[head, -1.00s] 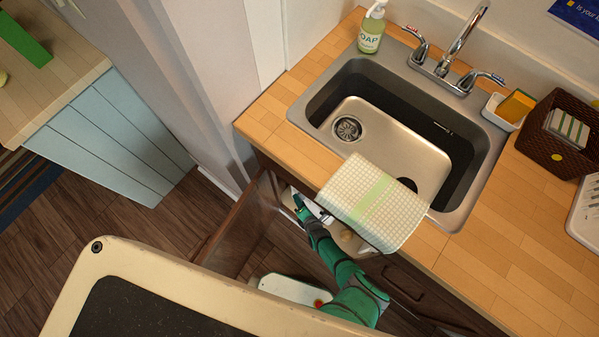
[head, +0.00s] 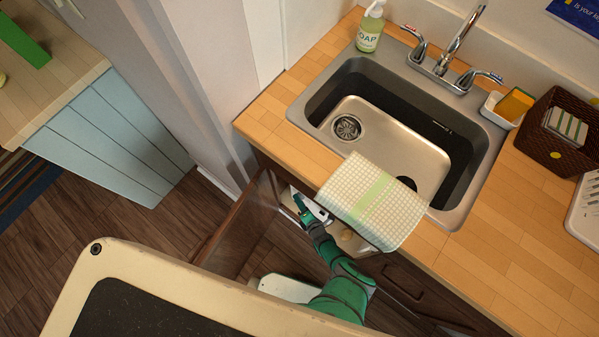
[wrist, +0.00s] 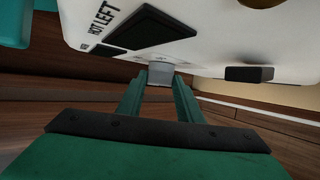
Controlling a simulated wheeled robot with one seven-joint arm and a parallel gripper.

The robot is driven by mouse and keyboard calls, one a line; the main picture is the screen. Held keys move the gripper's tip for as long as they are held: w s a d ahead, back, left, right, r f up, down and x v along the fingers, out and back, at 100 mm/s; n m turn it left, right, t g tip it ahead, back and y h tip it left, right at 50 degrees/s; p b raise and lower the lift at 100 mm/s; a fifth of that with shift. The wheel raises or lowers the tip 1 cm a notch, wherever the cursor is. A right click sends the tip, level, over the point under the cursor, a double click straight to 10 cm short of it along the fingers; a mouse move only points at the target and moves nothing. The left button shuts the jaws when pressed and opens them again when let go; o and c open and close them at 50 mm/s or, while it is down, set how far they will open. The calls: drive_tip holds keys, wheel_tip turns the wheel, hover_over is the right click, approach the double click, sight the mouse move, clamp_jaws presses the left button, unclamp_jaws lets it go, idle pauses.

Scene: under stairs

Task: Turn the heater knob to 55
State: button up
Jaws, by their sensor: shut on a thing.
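The heater (wrist: 215,35) shows in the wrist view as a white body across the top, with dark panels and the printed words "HOT LEFT". A small grey knob (wrist: 160,76) sticks out from its underside. My gripper (wrist: 159,84) has its two green fingers on either side of the knob, shut on it. The knob's scale and its setting cannot be read. In the head view my gripper (head: 303,208) reaches into the open cabinet under the sink, and the knob is hidden there.
An open cabinet door (head: 240,225) stands left of my arm. A checked towel (head: 372,200) hangs over the counter edge just above my arm. The sink (head: 400,140) and wooden counter (head: 480,240) lie over the cabinet. A dark block (wrist: 250,74) juts from the heater right of the knob.

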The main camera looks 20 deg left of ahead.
drive_tip(key=shift+a+f+y, duration=0.1)
drive_tip(key=shift+a+y, duration=0.05)
drive_tip(key=shift+y, duration=0.15)
drive_tip(key=shift+t, duration=0.3)
idle(0.4)
drive_tip(key=shift+d, duration=0.25)
drive_tip(key=o, duration=1.1)
drive_tip(key=shift+a, duration=0.1)
drive_tip(key=shift+s+d, duration=0.15)
drive_tip(key=shift+d, duration=0.25)
